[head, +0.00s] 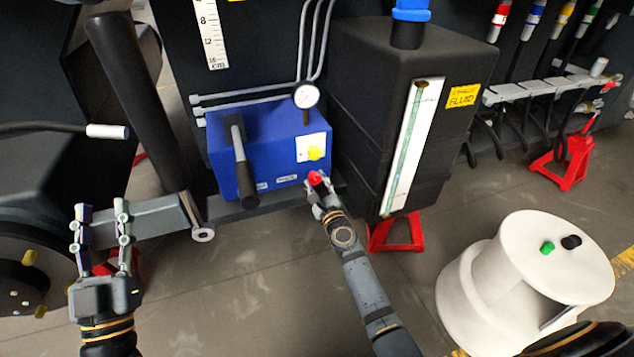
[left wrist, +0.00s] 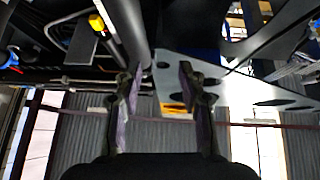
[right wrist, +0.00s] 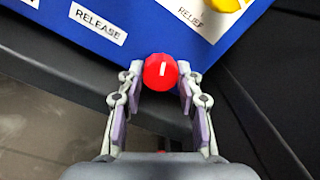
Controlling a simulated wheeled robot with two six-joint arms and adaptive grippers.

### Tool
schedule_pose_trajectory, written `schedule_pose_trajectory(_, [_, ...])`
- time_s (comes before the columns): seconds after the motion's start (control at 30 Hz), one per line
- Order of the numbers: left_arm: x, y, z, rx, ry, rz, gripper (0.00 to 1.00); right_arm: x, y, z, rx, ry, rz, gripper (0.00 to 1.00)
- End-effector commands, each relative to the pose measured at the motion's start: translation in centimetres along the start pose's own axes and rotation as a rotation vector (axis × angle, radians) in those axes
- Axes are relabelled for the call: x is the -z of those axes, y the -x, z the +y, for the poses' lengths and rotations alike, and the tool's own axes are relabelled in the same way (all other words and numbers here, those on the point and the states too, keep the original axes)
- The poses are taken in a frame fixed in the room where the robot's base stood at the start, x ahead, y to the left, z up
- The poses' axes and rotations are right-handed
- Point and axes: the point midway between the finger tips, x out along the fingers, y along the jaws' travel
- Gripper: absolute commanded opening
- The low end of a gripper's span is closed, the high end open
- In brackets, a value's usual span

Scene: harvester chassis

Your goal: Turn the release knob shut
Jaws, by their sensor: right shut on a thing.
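The red release knob (head: 315,178) is at the lower right front of the blue pump box (head: 270,130). In the right wrist view the knob (right wrist: 160,72) has a white line pointing straight up, near the RELEASE label (right wrist: 100,28). My right gripper (head: 317,185) is shut on the knob, with one fingertip on each side of it in the right wrist view (right wrist: 159,75). My left gripper (head: 100,212) is open and empty, low at the left in the head view. It also shows with its fingers apart in the left wrist view (left wrist: 158,85).
A yellow relief knob (head: 315,153) sits just above the red knob. A black lever (head: 240,160) and a gauge (head: 306,95) are on the box. A dark fluid tank (head: 370,110) stands close on the right. A white spool-shaped stand (head: 485,275) holds small green and black items.

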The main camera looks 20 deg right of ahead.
Motion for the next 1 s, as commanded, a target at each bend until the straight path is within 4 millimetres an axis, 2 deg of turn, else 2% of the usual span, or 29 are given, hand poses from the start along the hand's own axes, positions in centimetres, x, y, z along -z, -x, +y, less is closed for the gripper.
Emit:
schedule_pose_trajectory(0.23, [-2.7,0.6,0.0,0.003,0.008,-0.117,0.4,0.1,0.0,0.1,-0.001,-0.201,0.008,0.04])
schedule_pose_trajectory(0.5, [-4.7,1.3,0.0,0.005,0.014,-0.205,0.4,0.1,0.0,0.1,-0.002,-0.352,0.013,0.04])
schedule_pose_trajectory(1.0, [-5.8,1.7,0.0,0.006,0.019,-0.249,0.4,0.1,0.0,0.1,-0.002,-0.435,0.015,0.04])
